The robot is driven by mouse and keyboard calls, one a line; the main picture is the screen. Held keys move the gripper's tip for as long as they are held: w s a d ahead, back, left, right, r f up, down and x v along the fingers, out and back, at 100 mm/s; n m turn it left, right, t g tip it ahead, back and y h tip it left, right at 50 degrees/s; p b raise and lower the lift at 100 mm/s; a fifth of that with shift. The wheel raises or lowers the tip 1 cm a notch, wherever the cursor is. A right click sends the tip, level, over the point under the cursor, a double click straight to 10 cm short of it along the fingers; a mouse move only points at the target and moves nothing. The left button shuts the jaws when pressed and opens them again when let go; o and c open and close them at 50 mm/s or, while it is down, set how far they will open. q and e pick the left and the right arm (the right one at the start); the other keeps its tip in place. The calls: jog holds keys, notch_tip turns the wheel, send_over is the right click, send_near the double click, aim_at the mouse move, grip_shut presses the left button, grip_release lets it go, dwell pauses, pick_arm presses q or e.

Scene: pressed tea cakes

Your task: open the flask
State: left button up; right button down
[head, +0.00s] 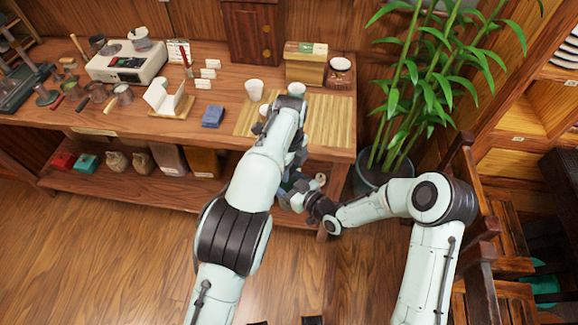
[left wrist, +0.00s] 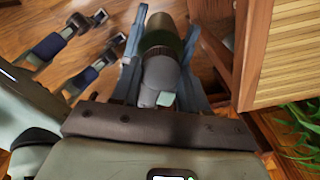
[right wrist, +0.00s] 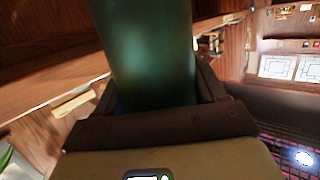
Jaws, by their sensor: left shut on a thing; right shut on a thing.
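The flask has a dark green body that fills the upper middle of the right wrist view (right wrist: 148,45). My right gripper (right wrist: 155,95) is shut around this body. In the left wrist view the flask's grey rounded lid (left wrist: 160,75) sits between the fingers of my left gripper (left wrist: 162,62), which is shut on it. The darker body (left wrist: 166,32) shows beyond the lid, and I cannot tell whether the lid is loose from it. In the head view both grippers meet in front of the table's front edge, and my left arm hides most of the flask.
The wooden table (head: 222,140) carries a bamboo mat (head: 330,120), white cups (head: 254,89), a blue box (head: 213,116) and a scale (head: 125,62). Its lower shelf (head: 120,187) holds bags and boxes. A potted plant (head: 384,178) stands close on the right.

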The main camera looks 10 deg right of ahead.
pick_arm(q)
jog(key=n, duration=0.4)
jog(key=shift+w+d+r, duration=0.1)
jog(key=shift+w+d, duration=0.1)
jog(key=n, duration=1)
jog(key=shift+w+a+n, duration=0.1)
jog(key=shift+w+n, duration=0.05)
jog(key=shift+n, duration=0.15)
jog(key=n, duration=0.6)
jog(key=shift+a, duration=0.1)
jog(key=n, duration=0.6)
jog(key=shift+a+r+n, duration=0.1)
jog(key=shift+n, duration=0.3)
jog(key=n, duration=0.6)
jog(key=shift+n, duration=0.3)
jog(key=n, duration=0.4)
jog(key=shift+a, duration=0.1)
jog(key=n, duration=0.7)
jog(key=shift+s, duration=0.25)
jog(key=n, duration=0.5)
jog(key=shift+s+d+n, duration=0.1)
jog(key=shift+d+n, duration=0.1)
jog(key=shift+n, duration=0.1)
pick_arm(e)
jog(key=shift+s+a+r, duration=0.1)
jog(key=shift+s+a, duration=0.1)
jog(key=shift+a, duration=0.2)
